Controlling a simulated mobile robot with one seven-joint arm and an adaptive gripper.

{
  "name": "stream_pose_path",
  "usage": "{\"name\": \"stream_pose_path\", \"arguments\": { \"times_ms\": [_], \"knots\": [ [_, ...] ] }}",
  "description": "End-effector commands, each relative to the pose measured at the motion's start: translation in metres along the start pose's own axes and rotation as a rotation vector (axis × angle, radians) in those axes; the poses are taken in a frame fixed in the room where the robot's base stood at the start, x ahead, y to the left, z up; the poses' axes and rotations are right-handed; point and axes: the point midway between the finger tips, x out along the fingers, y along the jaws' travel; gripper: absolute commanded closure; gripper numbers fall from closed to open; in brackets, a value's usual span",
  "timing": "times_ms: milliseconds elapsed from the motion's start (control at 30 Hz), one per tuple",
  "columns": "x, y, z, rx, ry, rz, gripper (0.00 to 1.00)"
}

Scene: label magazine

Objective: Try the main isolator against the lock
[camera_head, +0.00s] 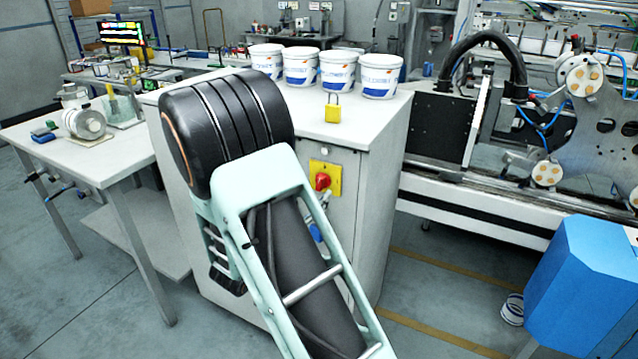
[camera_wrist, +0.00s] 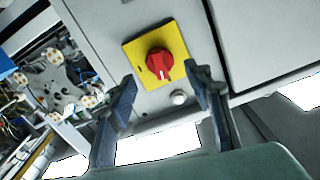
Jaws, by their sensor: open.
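The main isolator is a red rotary knob (camera_wrist: 159,63) on a yellow plate (camera_wrist: 135,50), fixed to the grey cabinet front. The head view also shows the red knob (camera_head: 322,182), just right of my arm. A small round silver fitting (camera_wrist: 179,98) sits beside the plate; I cannot tell whether it is a lock. A yellow padlock (camera_head: 333,113) with its shackle up stands on the cabinet top above the isolator. My gripper (camera_wrist: 160,83) is open and empty, its fingertips spread either side of the knob's lower part in view. Contact cannot be told. My arm mostly hides the gripper in the head view.
Several white tubs (camera_head: 302,67) stand along the back of the cabinet top (camera_head: 300,125). A side table (camera_head: 110,160) with small parts is at left. A machine with rollers (camera_head: 547,174) and a blue box (camera_head: 585,275) are at right. Floor shows between cabinet and blue box.

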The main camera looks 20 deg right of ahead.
Motion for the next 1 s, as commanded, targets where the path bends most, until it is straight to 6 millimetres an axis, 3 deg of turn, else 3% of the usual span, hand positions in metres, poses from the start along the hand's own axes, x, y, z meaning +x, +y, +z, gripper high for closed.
{"name": "stream_pose_path", "arguments": {
  "times_ms": [100, 300, 667, 1000],
  "knots": [
    [0.022, 0.001, -0.001, 0.000, 0.001, 0.002, 0.54],
    [0.043, 0.000, -0.001, 0.001, 0.001, 0.001, 0.54],
    [0.046, -0.001, 0.000, 0.000, -0.001, -0.001, 0.55],
    [0.046, -0.001, 0.000, 0.000, -0.001, -0.001, 0.92]
  ]
}}
